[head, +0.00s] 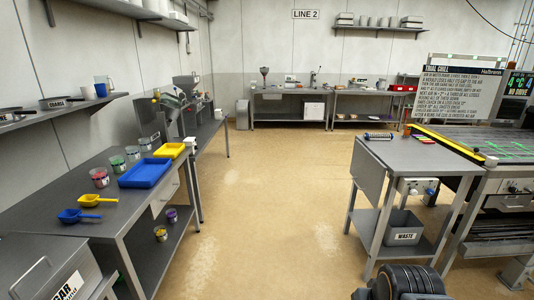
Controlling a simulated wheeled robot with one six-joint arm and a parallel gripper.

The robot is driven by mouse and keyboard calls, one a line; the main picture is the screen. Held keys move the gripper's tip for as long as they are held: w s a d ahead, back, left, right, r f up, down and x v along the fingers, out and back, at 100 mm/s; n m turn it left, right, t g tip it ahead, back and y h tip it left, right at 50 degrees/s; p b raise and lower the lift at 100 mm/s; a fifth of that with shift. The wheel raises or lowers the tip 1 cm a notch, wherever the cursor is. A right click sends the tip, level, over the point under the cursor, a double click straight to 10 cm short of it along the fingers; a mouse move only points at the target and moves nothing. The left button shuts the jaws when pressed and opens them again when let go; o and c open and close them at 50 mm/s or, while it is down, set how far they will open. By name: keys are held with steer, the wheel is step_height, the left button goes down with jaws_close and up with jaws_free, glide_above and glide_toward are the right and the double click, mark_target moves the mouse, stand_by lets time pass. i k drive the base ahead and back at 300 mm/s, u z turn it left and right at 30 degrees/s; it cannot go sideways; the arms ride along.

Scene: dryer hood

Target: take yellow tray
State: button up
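The yellow tray (170,150) is small and shallow, and lies on the left metal bench (112,218) near its front edge. It sits just behind a larger blue tray (146,173), very close to it; I cannot tell if they touch. The yellow tray's top looks open, and I see nothing in it. My gripper's fingers are not in view. A dark ribbed part at the bottom right looks like part of my arm, far from the yellow tray.
Jars (100,177), a yellow scoop (90,200) and a blue scoop (75,215) stand or lie near the trays. A metal machine (185,90) stands behind. A grey table (410,153) with a waste bin (403,228) is on the right. The middle floor (270,210) is clear.

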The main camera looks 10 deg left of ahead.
mark_target(172, 151)
steer(key=u, duration=0.2)
steer(key=i, duration=2.3)
steer(key=u, duration=1.15)
steer(key=i, duration=1.95)
steer(key=u, duration=0.9)
steer(key=i, duration=0.5)
steer(key=u, duration=0.15)
